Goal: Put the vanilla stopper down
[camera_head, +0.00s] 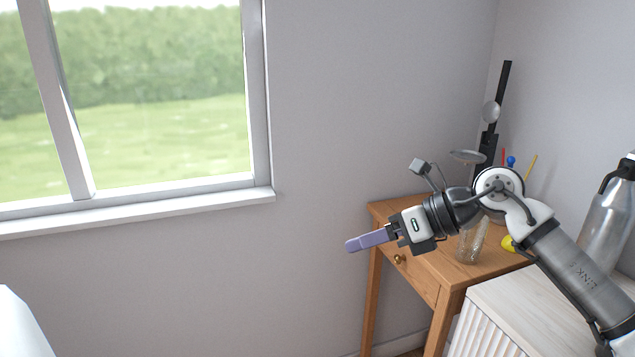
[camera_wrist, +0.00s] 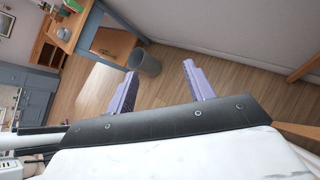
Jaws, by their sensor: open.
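My gripper (camera_head: 352,245) has purple fingers and is held out to the left of a small wooden table (camera_head: 432,272), in front of the grey wall. In the wrist view the two fingers of my gripper (camera_wrist: 160,68) stand wide apart with nothing held between them. I cannot make out a vanilla stopper in either view. A clear glass jar (camera_head: 468,246) stands on the wooden table, partly hidden behind my arm. A yellow object (camera_head: 508,243) lies to its right, also partly covered.
A white ribbed cabinet (camera_head: 485,318) stands in front of the wooden table, with a metal bottle (camera_head: 606,228) at the right. A window sill (camera_head: 140,213) runs along the left wall. The wrist view shows a grey bin (camera_wrist: 146,62) on open wooden floor (camera_wrist: 220,75).

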